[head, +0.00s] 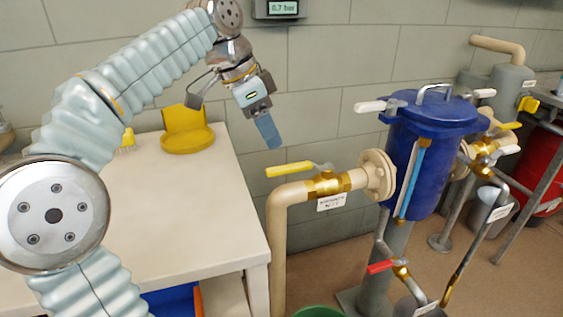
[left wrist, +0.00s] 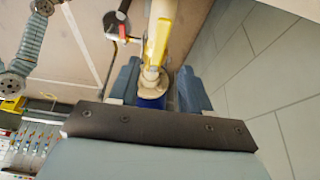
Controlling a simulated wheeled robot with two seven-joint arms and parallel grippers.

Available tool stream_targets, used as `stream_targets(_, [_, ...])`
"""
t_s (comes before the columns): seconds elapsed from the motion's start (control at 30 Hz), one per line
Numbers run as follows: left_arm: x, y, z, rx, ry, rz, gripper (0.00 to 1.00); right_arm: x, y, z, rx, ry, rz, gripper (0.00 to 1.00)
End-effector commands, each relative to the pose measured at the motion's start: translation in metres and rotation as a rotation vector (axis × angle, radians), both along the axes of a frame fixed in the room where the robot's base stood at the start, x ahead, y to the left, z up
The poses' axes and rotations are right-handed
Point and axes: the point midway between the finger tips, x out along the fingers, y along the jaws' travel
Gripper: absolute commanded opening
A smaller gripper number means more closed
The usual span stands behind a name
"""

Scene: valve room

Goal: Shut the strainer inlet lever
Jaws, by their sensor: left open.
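The yellow inlet lever (head: 290,169) sits on a brass valve (head: 328,184) in the beige pipe left of the blue strainer (head: 432,150). The lever lies roughly along the horizontal pipe run and points left, away from the strainer. A white tag (head: 331,202) hangs below the valve. My left gripper (head: 267,132) is above the lever, fingers pointing down, apart from it. In the left wrist view, the open blue fingers (left wrist: 158,88) appear either side of the yellow lever (left wrist: 158,38), which lies beyond them. My right gripper is not in view.
A white table (head: 190,200) with a yellow holder (head: 187,130) stands left of the pipe. A red lever (head: 381,267) is on the lower drain pipe. A green bucket (head: 318,312) is on the floor.

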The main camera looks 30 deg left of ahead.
Motion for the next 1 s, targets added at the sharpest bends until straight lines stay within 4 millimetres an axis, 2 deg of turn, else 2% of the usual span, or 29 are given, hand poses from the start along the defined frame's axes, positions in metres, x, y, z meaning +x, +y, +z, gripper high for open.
stream_targets(0.03, [0.003, -0.003, -0.016, 0.000, 0.003, -0.001, 0.48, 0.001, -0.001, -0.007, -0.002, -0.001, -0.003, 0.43])
stream_targets(0.1, [0.008, -0.007, -0.030, 0.000, 0.002, -0.002, 0.48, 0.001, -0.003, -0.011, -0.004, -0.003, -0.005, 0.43])
stream_targets(0.3, [0.018, -0.016, -0.061, 0.000, 0.000, 0.000, 0.48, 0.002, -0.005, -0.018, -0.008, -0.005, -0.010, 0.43])
stream_targets(0.5, [0.023, -0.020, -0.073, 0.000, 0.000, 0.000, 0.48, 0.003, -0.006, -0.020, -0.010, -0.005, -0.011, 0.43])
stream_targets(0.77, [0.023, -0.020, -0.074, 0.000, 0.000, 0.000, 0.48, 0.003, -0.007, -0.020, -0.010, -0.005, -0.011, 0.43])
stream_targets(1.0, [0.023, -0.020, -0.074, 0.000, 0.000, 0.000, 0.13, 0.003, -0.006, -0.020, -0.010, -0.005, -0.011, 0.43])
